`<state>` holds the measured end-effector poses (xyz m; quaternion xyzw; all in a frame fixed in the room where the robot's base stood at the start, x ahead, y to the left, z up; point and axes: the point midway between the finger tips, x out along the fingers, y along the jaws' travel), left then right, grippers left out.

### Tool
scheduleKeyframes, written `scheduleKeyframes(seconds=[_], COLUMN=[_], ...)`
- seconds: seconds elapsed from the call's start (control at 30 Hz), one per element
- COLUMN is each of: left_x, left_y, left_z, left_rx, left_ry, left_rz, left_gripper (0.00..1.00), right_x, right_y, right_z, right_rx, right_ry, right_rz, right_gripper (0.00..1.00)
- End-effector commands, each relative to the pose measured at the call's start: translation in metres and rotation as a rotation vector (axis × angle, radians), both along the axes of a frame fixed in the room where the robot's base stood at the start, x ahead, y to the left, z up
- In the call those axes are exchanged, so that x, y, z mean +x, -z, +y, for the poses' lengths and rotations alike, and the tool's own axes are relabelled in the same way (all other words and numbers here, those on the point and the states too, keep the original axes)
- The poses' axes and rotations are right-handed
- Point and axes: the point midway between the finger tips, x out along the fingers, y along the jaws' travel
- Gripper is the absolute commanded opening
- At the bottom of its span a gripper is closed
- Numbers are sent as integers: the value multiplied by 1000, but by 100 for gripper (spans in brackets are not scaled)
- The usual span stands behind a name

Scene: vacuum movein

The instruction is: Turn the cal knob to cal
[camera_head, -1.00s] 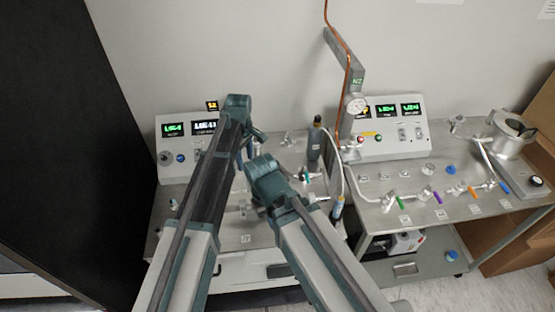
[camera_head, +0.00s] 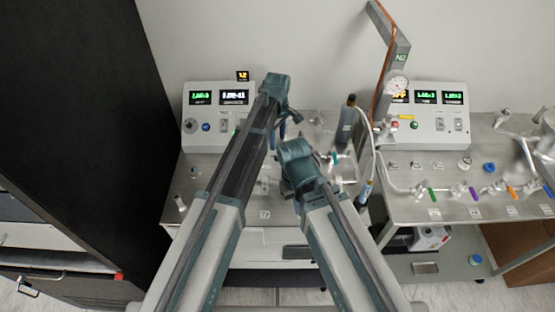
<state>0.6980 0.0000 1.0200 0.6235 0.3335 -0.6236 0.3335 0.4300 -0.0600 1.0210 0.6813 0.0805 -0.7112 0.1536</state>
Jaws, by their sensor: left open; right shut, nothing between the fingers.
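The left control box (camera_head: 213,145) stands at the back of the left bench with lit green and white displays. Its face has a dark knob (camera_head: 190,126) at the left and a small blue knob (camera_head: 206,127) beside it. I cannot read which is the cal knob. My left gripper (camera_head: 288,124) is open, over the back of the bench, right of this box and apart from both knobs. My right gripper (camera_head: 298,186) is shut and empty, lower and nearer over the bench; its fingertips are mostly hidden by its own wrist.
A second control box (camera_head: 425,132) stands on the right bench (camera_head: 400,208), near a copper pipe (camera_head: 383,75) and dial gauge (camera_head: 397,84). A dark cylinder (camera_head: 346,122) and valves with coloured handles stand close to the grippers' right. A black cabinet (camera_head: 90,110) bounds the left side.

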Motion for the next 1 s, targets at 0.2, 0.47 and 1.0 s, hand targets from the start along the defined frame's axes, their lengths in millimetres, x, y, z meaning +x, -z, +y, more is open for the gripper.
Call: scheduleKeyframes(seconds=[0.2,0.47,1.0], left_x=[0,0,0], left_y=[39,71,79], left_z=[0,0,0], left_rx=[0,0,0], left_ry=[0,0,0], left_rz=[0,0,0], left_gripper=[62,62,47], right_x=[0,0,0], right_y=[39,72,79], right_z=[0,0,0], right_rx=[0,0,0], right_ry=[1,2,2], right_rz=[0,0,0], right_gripper=[0,0,0])
